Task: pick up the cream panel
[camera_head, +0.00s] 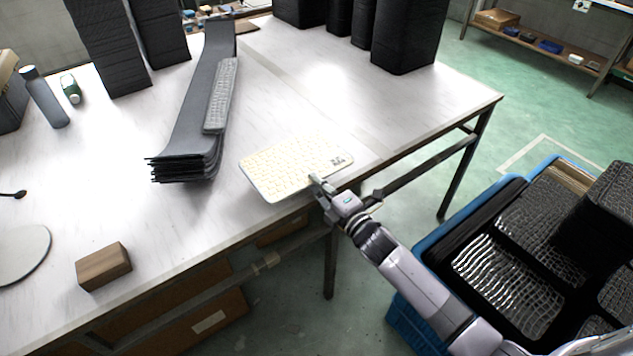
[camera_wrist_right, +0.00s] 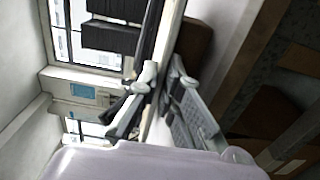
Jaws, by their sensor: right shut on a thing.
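The cream panel (camera_head: 285,168) is a thin flat rectangle with a grid pattern and a small dark mark near its right corner. It is at the front edge of the white table (camera_head: 330,85); whether it lies flat on the top or is slightly raised I cannot tell. My right gripper (camera_head: 315,181) is shut on the panel's near right edge, and its fingertips hide a bit of that edge. In the right wrist view the fingers of the right gripper (camera_wrist_right: 163,75) are close together around a thin edge. My left gripper is not in view.
A stack of long grey panels (camera_head: 190,130) with a grey textured panel (camera_head: 221,95) on it lies left of the cream panel. A wooden block (camera_head: 103,267) is near the front left. A blue crate (camera_head: 430,240) of dark trays stands at the right. Tall black stacks (camera_head: 408,35) stand behind.

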